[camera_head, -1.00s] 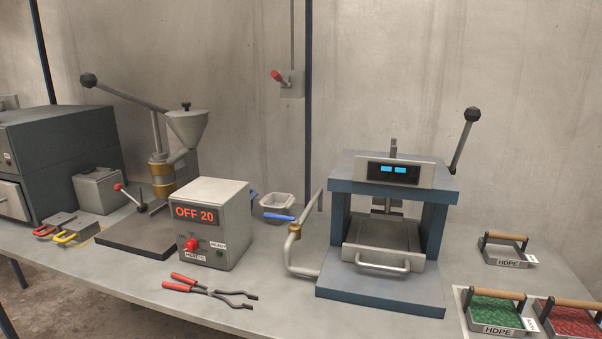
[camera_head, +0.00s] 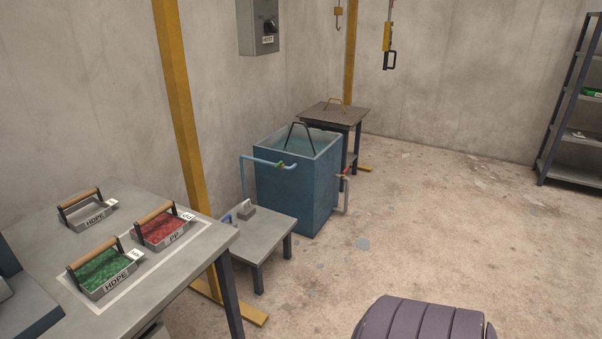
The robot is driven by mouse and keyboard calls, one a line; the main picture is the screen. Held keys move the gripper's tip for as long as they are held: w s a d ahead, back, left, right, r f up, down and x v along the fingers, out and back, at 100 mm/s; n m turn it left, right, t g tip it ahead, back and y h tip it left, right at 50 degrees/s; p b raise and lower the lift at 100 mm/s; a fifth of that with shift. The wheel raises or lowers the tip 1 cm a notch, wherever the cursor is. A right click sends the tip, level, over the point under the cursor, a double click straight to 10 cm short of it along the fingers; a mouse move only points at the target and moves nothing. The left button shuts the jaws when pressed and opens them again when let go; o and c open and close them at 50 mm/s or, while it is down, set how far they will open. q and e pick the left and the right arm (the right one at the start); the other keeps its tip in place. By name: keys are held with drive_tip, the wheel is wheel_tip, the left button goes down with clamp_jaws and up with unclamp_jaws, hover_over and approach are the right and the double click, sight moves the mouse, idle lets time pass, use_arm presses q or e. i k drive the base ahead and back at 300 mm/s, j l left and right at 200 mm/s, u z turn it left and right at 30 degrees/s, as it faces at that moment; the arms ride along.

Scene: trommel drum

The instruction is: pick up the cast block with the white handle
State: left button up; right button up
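A small grey block (camera_head: 247,211) with a pale upright loop handle sits on the low grey table (camera_head: 265,234) beside the blue tank. It is small in the head view, so I cannot tell for sure that its handle is white or that it is a cast block. A small blue upright part stands at the table's left edge. Neither of my grippers is in view.
A blue water tank (camera_head: 294,187) with pipes stands behind the low table. A workbench (camera_head: 187,262) with HDPE and PP trays is at the left. A yellow post (camera_head: 183,143) stands between. A ribbed purple-grey shape (camera_head: 424,320) is at the bottom. Floor at right is mostly clear.

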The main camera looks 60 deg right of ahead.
sight(246, 212)
drive_tip(key=l+z, duration=0.1)
drive_tip(key=z, duration=1.45)
